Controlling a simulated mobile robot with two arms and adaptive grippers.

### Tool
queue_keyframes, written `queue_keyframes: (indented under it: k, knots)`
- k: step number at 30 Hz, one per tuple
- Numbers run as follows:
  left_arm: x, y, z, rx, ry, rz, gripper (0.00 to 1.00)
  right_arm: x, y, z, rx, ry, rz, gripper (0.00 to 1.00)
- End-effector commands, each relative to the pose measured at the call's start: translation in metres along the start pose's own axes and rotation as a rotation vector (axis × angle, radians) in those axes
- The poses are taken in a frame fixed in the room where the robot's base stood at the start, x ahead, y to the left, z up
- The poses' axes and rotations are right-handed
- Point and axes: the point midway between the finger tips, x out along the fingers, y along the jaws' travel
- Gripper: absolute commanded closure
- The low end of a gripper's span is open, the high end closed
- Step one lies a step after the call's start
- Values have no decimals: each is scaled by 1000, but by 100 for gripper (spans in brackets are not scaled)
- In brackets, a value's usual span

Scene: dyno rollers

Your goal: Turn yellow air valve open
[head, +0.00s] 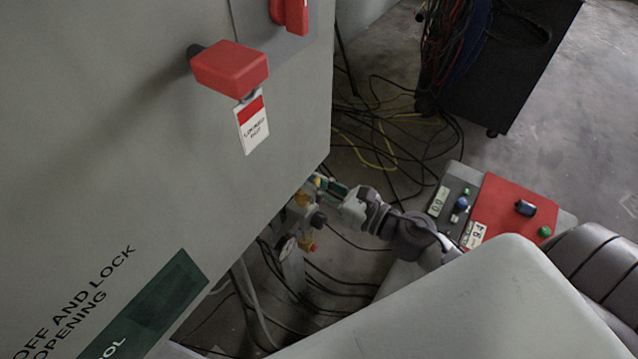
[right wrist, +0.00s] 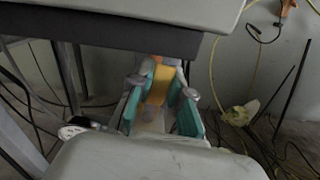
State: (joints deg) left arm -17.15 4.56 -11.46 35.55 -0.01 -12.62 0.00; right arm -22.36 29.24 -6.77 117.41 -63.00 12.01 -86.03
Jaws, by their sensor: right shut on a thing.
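The yellow air valve handle (right wrist: 158,86) sits between the two teal fingers of my right gripper (right wrist: 160,100) in the right wrist view. The gripper is shut on this yellow handle. In the head view the right gripper (head: 325,186) reaches in beside the lower right edge of the grey cabinet, at the valve assembly (head: 302,205) with its yellow parts and a round gauge (head: 287,246). The fingers and cabinet edge hide much of the handle there, so its angle is hard to read. My left gripper is not in view.
The grey cabinet (head: 150,130) fills the left, with a red lockout block (head: 230,68) and hanging tag (head: 252,125). A red and grey control box (head: 505,210) stands right of my arm. Black and yellow cables (head: 375,130) lie on the floor. A dark cart (head: 515,60) stands behind.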

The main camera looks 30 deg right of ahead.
Motion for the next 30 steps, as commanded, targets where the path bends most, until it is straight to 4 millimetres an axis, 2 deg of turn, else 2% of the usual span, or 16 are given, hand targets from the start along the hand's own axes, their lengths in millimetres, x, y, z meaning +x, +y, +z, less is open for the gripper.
queue_keyframes:
  k: [9,25,26,30]
  knots:
    - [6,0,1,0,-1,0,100,0,6,-2,-121,2,0,100]
    - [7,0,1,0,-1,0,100,0,7,-2,-147,4,1,100]
    - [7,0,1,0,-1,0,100,0,7,-2,-147,4,1,81]
    - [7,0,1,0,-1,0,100,0,7,-2,-145,3,1,57]
